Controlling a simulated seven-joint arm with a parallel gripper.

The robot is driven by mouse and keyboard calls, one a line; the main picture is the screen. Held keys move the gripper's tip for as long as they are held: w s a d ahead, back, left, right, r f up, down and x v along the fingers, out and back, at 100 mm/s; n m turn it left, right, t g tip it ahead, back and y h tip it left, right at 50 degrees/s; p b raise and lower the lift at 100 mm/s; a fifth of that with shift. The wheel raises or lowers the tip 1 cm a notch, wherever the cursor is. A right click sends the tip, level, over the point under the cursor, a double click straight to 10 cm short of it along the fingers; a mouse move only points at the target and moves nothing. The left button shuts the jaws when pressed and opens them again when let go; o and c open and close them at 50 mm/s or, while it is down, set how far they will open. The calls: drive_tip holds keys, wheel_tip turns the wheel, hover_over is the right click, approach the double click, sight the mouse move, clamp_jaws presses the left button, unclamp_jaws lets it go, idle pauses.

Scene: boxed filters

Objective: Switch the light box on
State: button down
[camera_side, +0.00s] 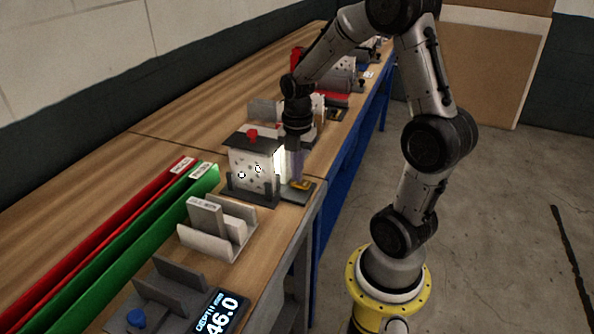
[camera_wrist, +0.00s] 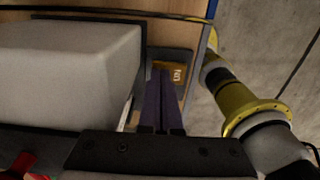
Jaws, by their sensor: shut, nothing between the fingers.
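The light box (camera_side: 250,166) stands near the bench's front edge in a dark holder. It is a pale box with dark specks and a red knob (camera_side: 252,134) on top. A bright white glowing strip (camera_side: 280,162) shows along its right side. Beside it lies a dark plate (camera_side: 299,193) with a yellow part (camera_side: 301,184), which also shows in the wrist view (camera_wrist: 177,73) with small lettering. My gripper (camera_side: 297,181) points down over this plate, fingers together and empty. In the wrist view its fingertips (camera_wrist: 160,72) are next to the yellow part; I cannot tell whether they touch.
A white tray (camera_side: 190,246) with a small box and a depth readout (camera_side: 217,312) stand nearer the camera. Red (camera_side: 110,240) and green (camera_side: 130,247) channels run along the left. More fixtures stand behind my gripper. Bare wood is free at the back left.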

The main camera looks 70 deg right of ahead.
sight(302, 182)
drive_tip(key=shift+f, duration=0.2)
idle(0.4)
drive_tip(key=shift+s, duration=0.1)
drive_tip(key=shift+s+r, duration=0.1)
drive_tip(key=shift+s, duration=0.6)
drive_tip(key=shift+w+r, duration=0.1)
drive_tip(key=shift+r, duration=0.05)
wheel_tip(302, 182, up, 14)
idle(0.5)
